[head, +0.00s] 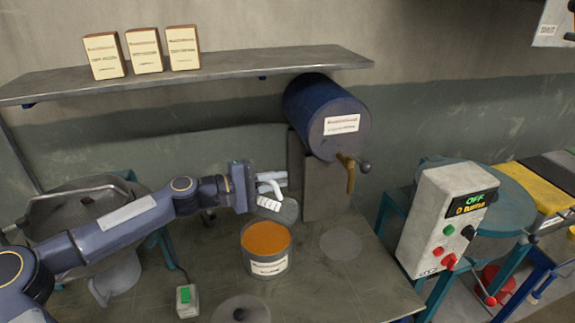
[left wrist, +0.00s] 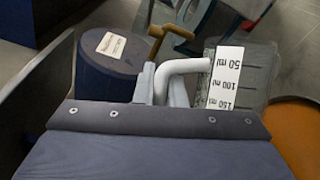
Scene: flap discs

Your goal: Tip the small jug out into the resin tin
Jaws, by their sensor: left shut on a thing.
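The small jug (head: 287,211) is grey and see-through, with a white scale strip marked in ml. My left gripper (head: 268,186) is shut on its pale handle and holds it above the back of the resin tin. The jug looks tilted well over in the head view. In the left wrist view the jug (left wrist: 258,75) shows beside the fingers, its strip upside down. I cannot tell what is inside it, and no stream shows. The resin tin (head: 268,267) stands upright on the bench, open, with orange resin (head: 266,237) near the rim. My right gripper is out of view.
A control box (head: 437,222) is at right. A green-button switch (head: 187,300) and a grey disc (head: 241,310) lie in front. Bare bench (head: 360,285) shows right of the tin.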

